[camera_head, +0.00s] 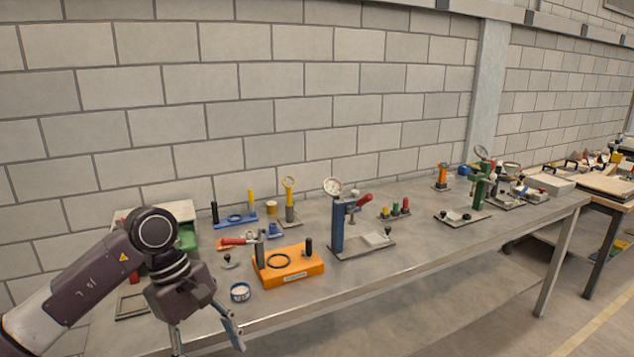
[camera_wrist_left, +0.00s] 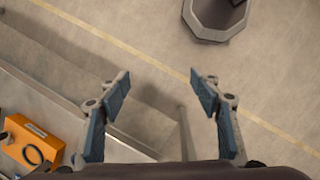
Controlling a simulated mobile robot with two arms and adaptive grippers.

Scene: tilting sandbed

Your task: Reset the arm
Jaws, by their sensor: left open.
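My left arm comes in from the lower left of the head view. My left gripper (camera_head: 208,345) hangs fingers down by the front edge of the workbench (camera_head: 420,265), left of centre. In the left wrist view the gripper (camera_wrist_left: 160,95) is open, its two blue-padded fingers wide apart with nothing between them. Below it show the grey floor and a bench edge. My right gripper is not in view.
An orange fixture with a black ring (camera_head: 290,266) and a small round tin (camera_head: 240,292) stand close to the left gripper. A blue press with a gauge (camera_head: 340,225) stands further right. A block wall (camera_head: 250,80) is behind. The bench's front strip right of the fixture is clear.

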